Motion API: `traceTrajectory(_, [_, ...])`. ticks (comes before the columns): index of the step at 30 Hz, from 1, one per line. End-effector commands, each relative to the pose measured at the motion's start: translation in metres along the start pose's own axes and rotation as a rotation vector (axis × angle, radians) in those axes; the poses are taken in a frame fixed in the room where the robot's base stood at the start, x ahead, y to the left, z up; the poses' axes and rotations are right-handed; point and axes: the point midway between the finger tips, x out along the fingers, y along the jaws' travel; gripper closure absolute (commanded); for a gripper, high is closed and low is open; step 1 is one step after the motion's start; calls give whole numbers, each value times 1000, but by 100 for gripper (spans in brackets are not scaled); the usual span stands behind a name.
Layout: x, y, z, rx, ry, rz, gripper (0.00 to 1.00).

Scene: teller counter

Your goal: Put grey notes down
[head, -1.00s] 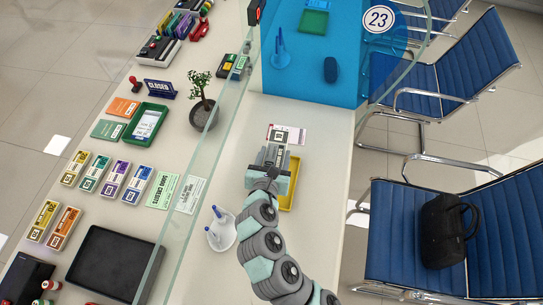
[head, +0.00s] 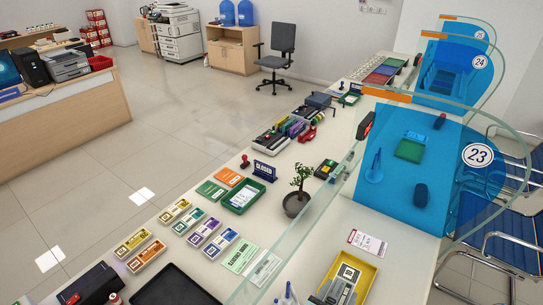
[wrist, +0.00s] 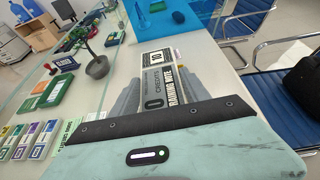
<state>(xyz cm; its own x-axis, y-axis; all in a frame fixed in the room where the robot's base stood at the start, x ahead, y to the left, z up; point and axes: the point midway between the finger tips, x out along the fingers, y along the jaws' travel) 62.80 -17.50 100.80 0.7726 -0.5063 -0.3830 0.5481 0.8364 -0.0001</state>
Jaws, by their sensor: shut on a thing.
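My gripper (head: 338,290) is at the bottom edge of the head view, shut on the grey notes (head: 349,272), a banded bundle. In the wrist view the notes (wrist: 158,82) stick out between the two grey fingers, with printed lettering and a black-and-white label at the far end. A yellow tray (head: 367,274) shows around and behind the notes in the head view. The notes overlap the tray in the picture; I cannot tell whether they touch its floor. The tray's near part is hidden by my gripper or cut off by the frame.
A pink-and-white slip (head: 367,242) lies just beyond the tray. A glass screen (head: 322,215) runs along the left, with a potted plant (head: 297,200) behind it. A pen stand (head: 287,297) is left of my gripper. A blue divider (head: 400,205) stands beyond.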

Motion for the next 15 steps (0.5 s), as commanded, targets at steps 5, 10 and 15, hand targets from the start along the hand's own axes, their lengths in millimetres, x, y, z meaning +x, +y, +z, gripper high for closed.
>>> traceTrajectory(5, [-5, 29, 22, -27, -7, 68, 87])
traceTrajectory(10, [-12, 65, 46, -64, -8, 155, 87])
traceTrajectory(15, [-20, 109, 76, -106, -8, 260, 87])
